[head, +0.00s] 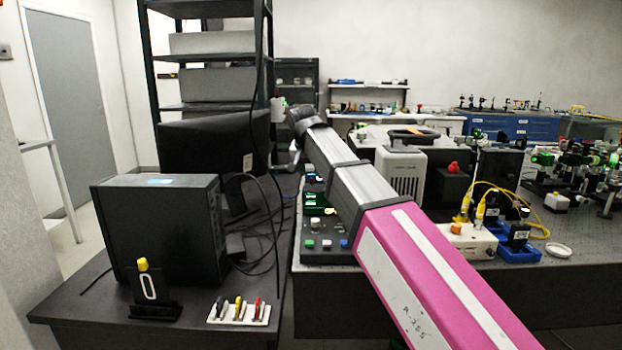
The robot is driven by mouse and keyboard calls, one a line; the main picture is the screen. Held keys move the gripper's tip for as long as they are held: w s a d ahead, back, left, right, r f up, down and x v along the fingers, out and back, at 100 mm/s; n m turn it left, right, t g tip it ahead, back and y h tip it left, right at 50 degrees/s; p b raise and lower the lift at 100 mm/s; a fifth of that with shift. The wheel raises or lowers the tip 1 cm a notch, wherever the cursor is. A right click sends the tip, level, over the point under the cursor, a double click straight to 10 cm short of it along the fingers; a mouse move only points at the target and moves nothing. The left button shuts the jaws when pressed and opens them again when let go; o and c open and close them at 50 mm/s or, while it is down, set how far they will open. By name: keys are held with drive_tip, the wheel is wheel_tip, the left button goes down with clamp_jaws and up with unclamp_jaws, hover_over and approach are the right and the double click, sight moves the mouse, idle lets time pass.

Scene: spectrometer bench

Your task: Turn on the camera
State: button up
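No object in the head view is clearly marked as the camera, so I cannot tell which one it is. A white vented device (401,172) and a black box-shaped device (499,172) stand on the optical bench. A dark control panel (325,245) with coloured buttons and green-lit parts sits at the bench's left edge, partly covered by my arm. My arm runs from the lower right up to the centre. My gripper (295,154) shows only as a small dark shape at its far end, above and left of the panel. Its fingers cannot be made out.
A black computer case (160,230), a monitor (213,145), a yellow-topped holder (148,289) and a white tool rack (239,311) stand on the left desk. Cables hang between desk and bench. White and blue boxes with yellow cables (471,241) are at right.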

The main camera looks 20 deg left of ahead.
sight(311, 180)
drive_tip(key=shift+x, duration=1.75)
clamp_jaws()
drive_tip(key=shift+s+d+f+t, duration=0.1)
drive_tip(key=shift+s+d+t, duration=0.05)
drive_tip(key=shift+s+t, duration=0.15)
drive_tip(key=shift+t, duration=0.3)
unclamp_jaws()
